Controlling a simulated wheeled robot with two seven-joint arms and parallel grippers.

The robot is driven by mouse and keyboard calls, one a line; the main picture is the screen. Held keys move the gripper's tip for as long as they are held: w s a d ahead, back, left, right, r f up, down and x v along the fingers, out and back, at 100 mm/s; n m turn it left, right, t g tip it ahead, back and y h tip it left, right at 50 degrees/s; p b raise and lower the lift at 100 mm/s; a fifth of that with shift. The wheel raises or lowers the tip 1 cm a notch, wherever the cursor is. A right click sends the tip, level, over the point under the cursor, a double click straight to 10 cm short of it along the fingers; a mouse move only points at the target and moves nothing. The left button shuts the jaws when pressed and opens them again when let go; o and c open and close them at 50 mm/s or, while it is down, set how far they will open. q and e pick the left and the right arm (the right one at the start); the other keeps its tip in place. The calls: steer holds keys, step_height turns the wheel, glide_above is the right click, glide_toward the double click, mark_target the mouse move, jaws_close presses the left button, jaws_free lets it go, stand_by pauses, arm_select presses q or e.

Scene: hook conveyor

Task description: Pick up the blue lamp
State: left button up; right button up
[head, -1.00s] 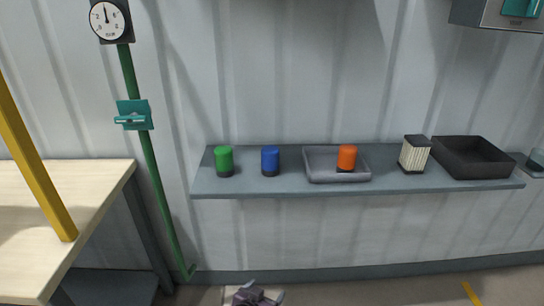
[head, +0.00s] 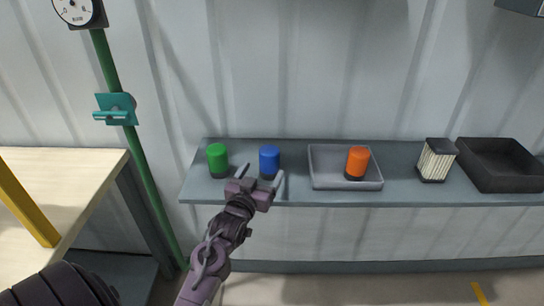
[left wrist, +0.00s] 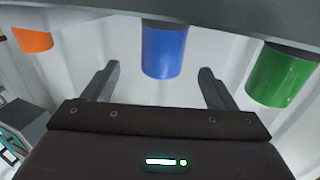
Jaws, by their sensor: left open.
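The blue lamp (head: 269,160) is a short blue cylinder on a dark base. It stands upright on the grey wall shelf (head: 400,190), between the green lamp and the grey tray. My left gripper (head: 261,177) is open, just in front of the blue lamp, and hides part of its base. In the left wrist view the blue lamp (left wrist: 164,52) appears upside down between the two spread fingers (left wrist: 158,82), ahead of their tips. Nothing is held. My right gripper is not in view.
A green lamp (head: 217,159) stands close on the left. A grey tray (head: 322,180) on the right holds an orange lamp (head: 357,162). Further right are a striped black-and-cream block (head: 437,160) and a black bin (head: 500,180). A wooden table (head: 80,175) is at left.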

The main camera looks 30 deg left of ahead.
mark_target(265, 164)
arm_select(q)
steer(key=x, duration=0.1)
steer(key=p+x, duration=0.1)
steer(key=x, duration=0.1)
steer(key=shift+a+r, duration=0.1)
steer(key=shift+r, duration=0.2)
steer(key=shift+f+p+x, duration=0.25)
steer(key=shift+p+x, duration=0.3)
steer(key=shift+x, duration=0.6)
steer(key=shift+w+a+f, duration=0.1)
steer(key=shift+w, duration=0.2)
steer(key=c, duration=1.1)
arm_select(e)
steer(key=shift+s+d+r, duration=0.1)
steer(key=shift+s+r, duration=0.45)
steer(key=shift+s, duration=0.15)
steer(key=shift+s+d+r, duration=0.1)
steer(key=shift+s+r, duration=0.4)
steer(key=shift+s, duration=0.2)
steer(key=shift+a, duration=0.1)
arm_select(q)
steer(key=shift+r, duration=0.75)
step_height(265, 164, up, 19)
steer(key=b, duration=0.2)
steer(key=shift+f+b, duration=0.2)
steer(key=shift+b, duration=0.1)
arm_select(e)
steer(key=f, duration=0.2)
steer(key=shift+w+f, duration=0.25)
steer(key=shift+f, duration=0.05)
